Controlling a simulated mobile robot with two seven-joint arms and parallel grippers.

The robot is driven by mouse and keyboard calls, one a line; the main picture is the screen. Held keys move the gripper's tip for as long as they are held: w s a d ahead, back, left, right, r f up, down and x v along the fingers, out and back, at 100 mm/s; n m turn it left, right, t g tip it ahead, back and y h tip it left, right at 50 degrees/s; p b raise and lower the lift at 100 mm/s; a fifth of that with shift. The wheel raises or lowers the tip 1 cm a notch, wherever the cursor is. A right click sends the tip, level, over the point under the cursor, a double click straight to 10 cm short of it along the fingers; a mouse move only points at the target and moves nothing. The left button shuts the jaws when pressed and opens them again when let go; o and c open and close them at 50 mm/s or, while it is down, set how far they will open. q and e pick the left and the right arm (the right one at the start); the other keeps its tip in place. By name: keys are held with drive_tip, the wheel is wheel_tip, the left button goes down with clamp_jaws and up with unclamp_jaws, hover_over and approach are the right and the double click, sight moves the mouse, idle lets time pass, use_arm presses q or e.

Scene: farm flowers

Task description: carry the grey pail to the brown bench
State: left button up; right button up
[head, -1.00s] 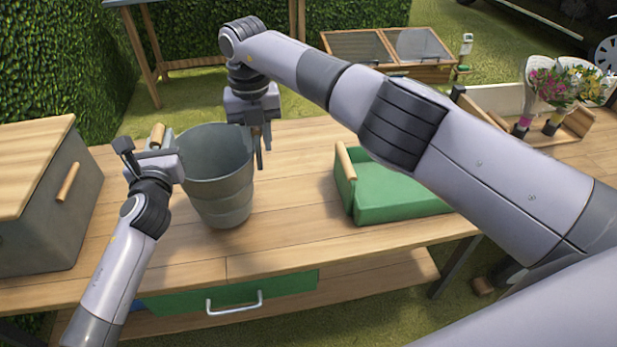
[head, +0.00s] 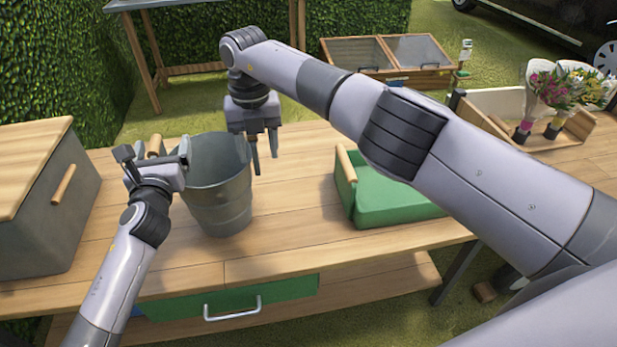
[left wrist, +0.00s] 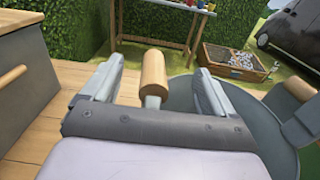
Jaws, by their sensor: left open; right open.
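The grey pail (head: 218,195) stands upright on the wooden table (head: 300,245). It is tapered and open at the top; in the left wrist view its rim (left wrist: 265,125) shows at the right. My left gripper (head: 155,152) is open at the pail's left side, its fingers on either side of a wooden grip (left wrist: 154,75) and apart from it. My right gripper (head: 264,160) is open and points down beside the pail's right rim. A second wooden grip (left wrist: 298,89) shows on the far side. A brown-legged bench (head: 140,50) stands behind the table by the hedge.
A grey box with a wooden lid (head: 40,200) stands left of the pail. A green tray (head: 385,200) lies to the right, partly behind my right arm. Wrapped flowers (head: 555,95) stand at the far right. Grass lies between table and bench.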

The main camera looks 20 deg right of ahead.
use_arm(q)
drive_tip(key=s+a, duration=0.1)
drive_tip(key=s, duration=1.1)
drive_tip(key=shift+a, duration=0.35)
use_arm(e)
drive_tip(key=o, duration=0.8)
wheel_tip(320, 180, up, 12)
drive_tip(key=shift+r, duration=0.1)
idle(0.5)
